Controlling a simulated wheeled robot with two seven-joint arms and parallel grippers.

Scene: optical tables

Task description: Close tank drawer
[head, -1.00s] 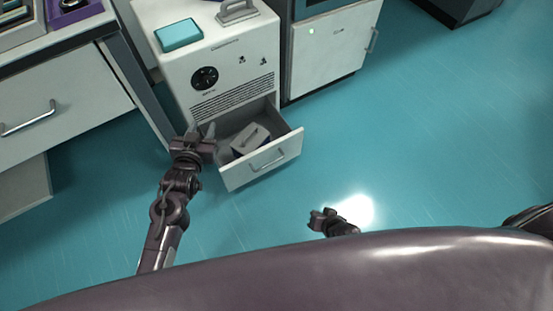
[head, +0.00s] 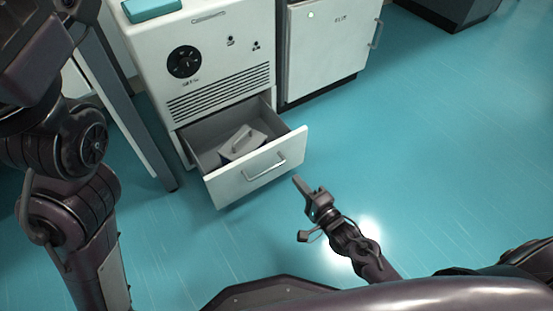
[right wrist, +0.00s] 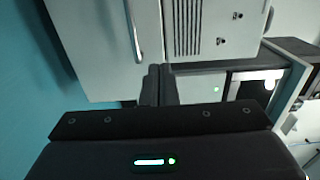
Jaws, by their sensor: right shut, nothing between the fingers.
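The tank unit (head: 215,60) is a white cabinet with a black dial and vent slots. Its bottom drawer (head: 258,170) stands pulled open, with a bar handle (head: 265,170) on its white front. A grey box with a handle (head: 242,143) lies inside the drawer. My right gripper (head: 299,184) is shut and empty, a little in front of and to the right of the drawer front. In the right wrist view its fingers (right wrist: 157,85) point toward the drawer front (right wrist: 90,50), with the handle at upper middle. Contact cannot be told. My left arm fills the left edge; its gripper is out of frame.
A white cabinet (head: 328,45) stands to the right of the tank unit. A table leg (head: 125,110) is close on the left. A teal box (head: 150,9) sits on top of the unit. The teal floor (head: 430,140) to the right is clear.

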